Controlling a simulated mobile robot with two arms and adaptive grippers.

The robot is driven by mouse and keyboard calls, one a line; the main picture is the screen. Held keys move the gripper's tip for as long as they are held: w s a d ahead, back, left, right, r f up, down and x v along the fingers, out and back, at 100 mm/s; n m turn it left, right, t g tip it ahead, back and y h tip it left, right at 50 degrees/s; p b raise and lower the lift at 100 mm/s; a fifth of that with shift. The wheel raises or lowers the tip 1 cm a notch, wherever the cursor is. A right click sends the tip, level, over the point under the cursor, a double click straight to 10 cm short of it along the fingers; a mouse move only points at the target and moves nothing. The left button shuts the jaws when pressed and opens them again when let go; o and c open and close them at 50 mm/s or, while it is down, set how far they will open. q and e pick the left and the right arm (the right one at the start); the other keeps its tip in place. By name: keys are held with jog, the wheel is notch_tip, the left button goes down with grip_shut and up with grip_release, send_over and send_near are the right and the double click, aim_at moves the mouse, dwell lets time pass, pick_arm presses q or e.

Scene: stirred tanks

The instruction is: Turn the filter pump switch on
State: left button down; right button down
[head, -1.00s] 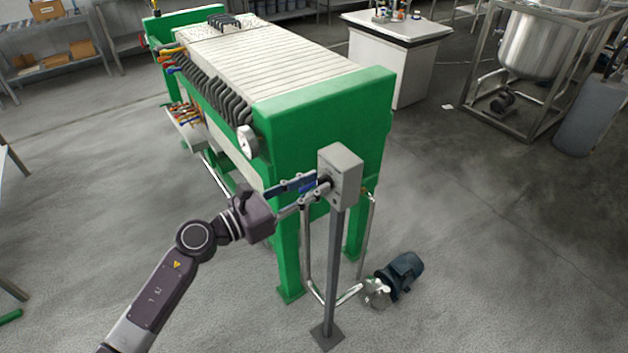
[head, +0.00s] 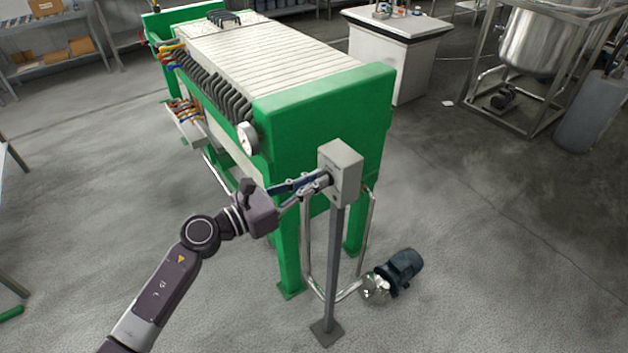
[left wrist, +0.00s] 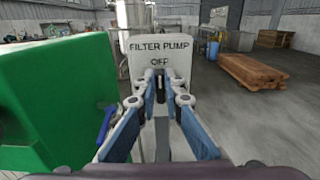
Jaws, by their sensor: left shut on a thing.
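The filter pump switch box (head: 345,172) is a grey box on a grey post beside the green filter press. In the left wrist view the box (left wrist: 160,45) faces me with the words FILTER PUMP and OFF above a dark knob (left wrist: 158,76). My left gripper (head: 326,180) is at the box face, its fingers closed around the knob. In the left wrist view the fingertips (left wrist: 168,88) stand on either side of the knob and hide part of it. The knob's exact angle is hard to tell. My right gripper is not in view.
A dark pump motor (head: 400,271) lies on the floor right of the post. Open floor surrounds the post in front and right.

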pick_arm(q)
jog(key=shift+w+a+f+n+p, duration=0.15)
jog(key=shift+n+p, duration=1)
jog(key=shift+n, duration=1.8)
jog(key=shift+w+a+f+n+p, duration=0.15)
jog(key=shift+n+p, duration=0.95)
jog(key=shift+n, duration=1.9)
jog(key=shift+w+a+f+n+p, duration=0.15)
jog(key=shift+n+p, duration=1)
jog(key=shift+n, duration=1.8)
jog(key=shift+d+f, duration=0.1)
jog(key=c, duration=2)
grip_release()
jog(key=shift+c, duration=0.2)
